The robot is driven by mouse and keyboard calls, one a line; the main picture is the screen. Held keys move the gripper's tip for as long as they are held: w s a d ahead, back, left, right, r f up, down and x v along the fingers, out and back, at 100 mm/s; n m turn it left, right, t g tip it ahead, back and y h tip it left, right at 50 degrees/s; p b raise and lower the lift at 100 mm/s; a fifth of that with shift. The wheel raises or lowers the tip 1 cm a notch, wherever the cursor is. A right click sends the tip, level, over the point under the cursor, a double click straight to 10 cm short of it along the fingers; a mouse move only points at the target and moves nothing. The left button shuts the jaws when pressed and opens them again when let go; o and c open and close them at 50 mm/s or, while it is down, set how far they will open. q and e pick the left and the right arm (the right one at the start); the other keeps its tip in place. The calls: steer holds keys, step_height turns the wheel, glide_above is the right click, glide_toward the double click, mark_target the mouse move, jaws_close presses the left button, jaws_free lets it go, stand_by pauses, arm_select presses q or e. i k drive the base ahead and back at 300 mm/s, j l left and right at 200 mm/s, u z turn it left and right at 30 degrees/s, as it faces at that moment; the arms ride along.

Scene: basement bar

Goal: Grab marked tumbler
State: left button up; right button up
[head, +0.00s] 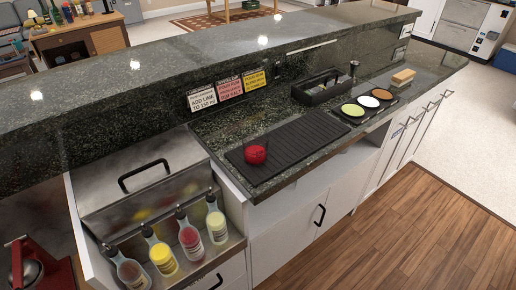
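A small red tumbler-like object (255,152) stands on the left end of the black ribbed bar mat (308,139). It is too small in view to tell whether it is wholly red or only filled with red, and no separate mark on it can be made out. The mat lies on the dark granite counter (222,128). Neither of my grippers shows in the head view.
Several pour bottles (189,237) stand in a steel rail before the lidded steel bin (140,178), left of the mat. Right of it are a black caddy (322,90), a three-dish rimmer tray (367,104) and a sponge (403,76). Signs (229,88) line the raised ledge.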

mark_target(255, 141)
steer(key=i+l+u, duration=0.1)
steer(key=u, duration=0.5)
steer(key=i+l+u, duration=0.1)
steer(key=l+u, duration=0.25)
steer(key=l, duration=0.7)
steer(key=l+u, duration=0.4)
steer(key=l, duration=0.65)
